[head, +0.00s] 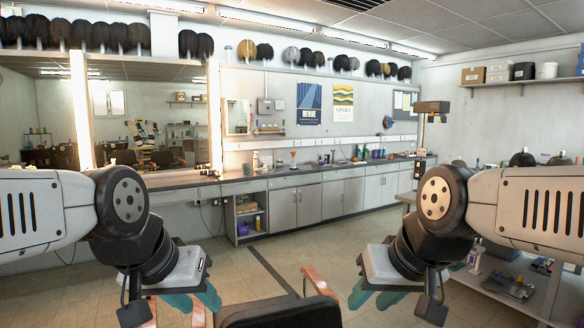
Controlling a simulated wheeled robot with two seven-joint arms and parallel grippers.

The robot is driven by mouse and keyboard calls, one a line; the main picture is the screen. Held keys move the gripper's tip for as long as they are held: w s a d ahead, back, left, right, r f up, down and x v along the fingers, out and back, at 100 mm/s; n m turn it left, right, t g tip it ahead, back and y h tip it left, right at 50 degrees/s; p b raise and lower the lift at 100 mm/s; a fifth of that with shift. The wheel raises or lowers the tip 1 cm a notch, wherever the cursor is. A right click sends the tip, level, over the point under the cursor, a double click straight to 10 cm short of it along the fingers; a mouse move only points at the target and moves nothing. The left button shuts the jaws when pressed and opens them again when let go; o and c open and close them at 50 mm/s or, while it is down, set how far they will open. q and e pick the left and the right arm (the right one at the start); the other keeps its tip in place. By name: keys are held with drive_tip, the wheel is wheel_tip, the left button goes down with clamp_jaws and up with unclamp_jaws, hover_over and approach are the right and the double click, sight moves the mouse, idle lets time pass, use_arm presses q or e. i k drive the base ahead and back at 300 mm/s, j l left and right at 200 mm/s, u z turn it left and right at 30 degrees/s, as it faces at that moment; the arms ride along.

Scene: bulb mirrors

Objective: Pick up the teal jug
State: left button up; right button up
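No teal jug can be made out for certain in the head view. A small teal-green item (366,153) stands far off on the back counter, too small to tell if it is a jug. My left gripper (195,300) hangs low at the left of centre, with its teal fingers apart and nothing seen between them. My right gripper (373,297) hangs low at the right of centre, also with its teal fingers apart and empty. Both are far from the counter.
A long counter (290,178) with grey cabinets (295,207) runs along the back wall. A dark chair (280,312) with a reddish armrest stands close in front, between my grippers. A shelf unit (505,275) stands at the right. Tiled floor is clear toward the counter.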

sight(246, 167)
drive_tip(key=i+l+z, duration=0.45)
drive_tip(key=l, duration=0.35)
drive_tip(key=i+l+z, duration=0.4)
drive_tip(key=l, duration=0.3)
drive_tip(key=i+l+z, duration=0.45)
drive_tip(key=i+u, duration=0.25)
drive_tip(key=i, duration=0.25)
drive_tip(key=i+l+u, duration=0.2)
drive_tip(key=i, duration=0.3)
drive_tip(key=i+l+u, duration=0.25)
drive_tip(key=i, duration=0.25)
drive_tip(key=i+j+u, duration=0.25)
drive_tip(key=i+u, duration=0.2)
drive_tip(key=i, duration=0.25)
drive_tip(key=i+u, duration=0.4)
drive_tip(key=i, duration=0.3)
drive_tip(key=i+l+u, duration=0.25)
drive_tip(key=i+u, duration=0.2)
drive_tip(key=i, duration=0.3)
drive_tip(key=i+u, duration=0.15)
drive_tip(key=i, duration=0.9)
drive_tip(key=i+u, duration=0.2)
drive_tip(key=i, duration=0.8)
drive_tip(key=i+u, duration=0.3)
drive_tip(key=i, duration=1.25)
drive_tip(key=i+j+z, duration=0.1)
drive_tip(key=i+z, duration=0.2)
drive_tip(key=i, duration=0.15)
drive_tip(key=i+j+z, duration=0.6)
drive_tip(key=i, duration=0.2)
